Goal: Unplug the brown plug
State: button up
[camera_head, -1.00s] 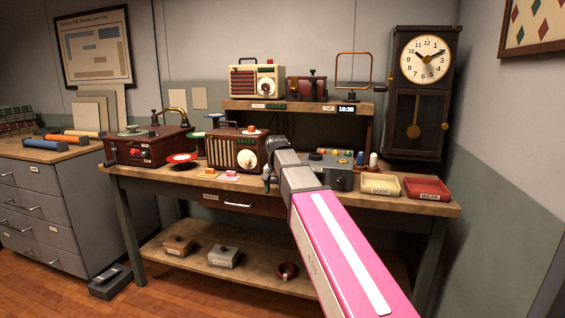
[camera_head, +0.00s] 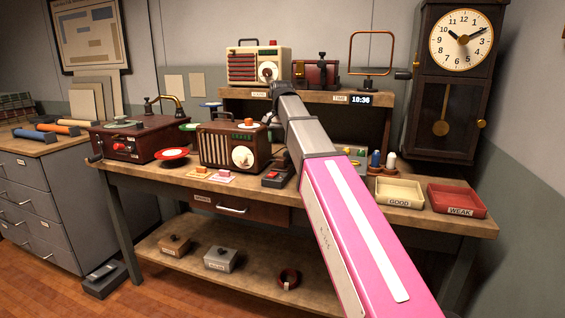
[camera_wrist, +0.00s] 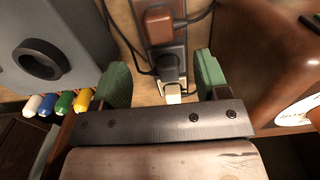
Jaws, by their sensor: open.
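In the wrist view, a brown plug (camera_wrist: 159,24) sits in a dark power strip (camera_wrist: 159,52) near the top centre. A black plug (camera_wrist: 170,68) sits below it in the same strip, with a pale plug (camera_wrist: 173,94) below that. My gripper (camera_wrist: 162,80) is open, with its green fingers apart on either side of the strip. The brown plug lies above the line between the fingertips and is not gripped. In the head view, my gripper (camera_head: 271,112) is above the bench beside the radio; its finger detail is unclear, and I cannot make out the brown plug there.
A brown radio (camera_head: 228,147) stands left of the gripper. A grey box (camera_wrist: 50,55) and coloured spools (camera_wrist: 62,103) flank it in the wrist view. Black cables (camera_wrist: 127,40) run beside the strip. The GOOD tray (camera_head: 400,193) and WEAK tray (camera_head: 457,200) stand at the right.

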aim_at(281, 158)
jog(key=shift+f, duration=0.1)
jog(key=shift+f, duration=4.45)
grip_shut()
jog(key=shift+r, duration=0.15)
jog(key=shift+r, duration=2.85)
